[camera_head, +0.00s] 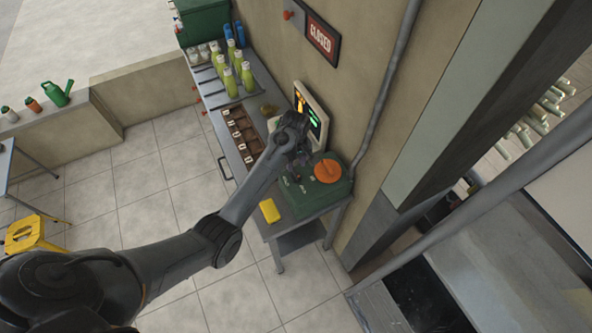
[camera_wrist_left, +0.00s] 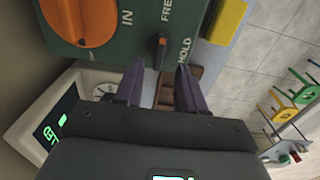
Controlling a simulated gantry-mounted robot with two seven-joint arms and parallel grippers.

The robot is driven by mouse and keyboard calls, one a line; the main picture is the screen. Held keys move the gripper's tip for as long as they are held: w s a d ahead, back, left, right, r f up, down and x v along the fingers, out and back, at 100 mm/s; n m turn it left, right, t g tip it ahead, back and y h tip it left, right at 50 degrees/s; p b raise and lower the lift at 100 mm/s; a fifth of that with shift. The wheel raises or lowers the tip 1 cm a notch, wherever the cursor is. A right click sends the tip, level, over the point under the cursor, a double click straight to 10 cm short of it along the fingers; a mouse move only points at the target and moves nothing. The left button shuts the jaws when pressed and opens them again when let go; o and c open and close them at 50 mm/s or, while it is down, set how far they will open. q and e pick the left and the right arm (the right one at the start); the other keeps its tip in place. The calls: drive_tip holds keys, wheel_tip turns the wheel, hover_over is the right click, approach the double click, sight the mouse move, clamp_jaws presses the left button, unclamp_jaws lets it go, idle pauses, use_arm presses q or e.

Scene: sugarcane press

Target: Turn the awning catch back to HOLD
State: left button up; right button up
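In the left wrist view, the awning catch is a small dark lever (camera_wrist_left: 161,48) on the face of the green control box (camera_wrist_left: 125,52). The word FREE is above it in the picture and HOLD is to its right. The lever runs roughly up and down in the picture, its upper end towards FREE. My left gripper (camera_wrist_left: 157,72) is open, its two dark fingers apart with the lever's lower end close to the gap between them. I cannot tell whether they touch it. In the head view, my left gripper (camera_head: 298,158) is over the green box (camera_head: 312,198). My right gripper is not in view.
A large orange knob (camera_head: 327,170) sits on the same box, close by. A yellow block (camera_head: 269,211) is at the box's front. Bottles (camera_head: 239,75) and a compartment tray (camera_head: 243,133) stand further along the counter.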

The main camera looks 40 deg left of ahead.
sight(296, 172)
use_arm(q)
drive_tip(key=shift+f, duration=2.55)
clamp_jaws()
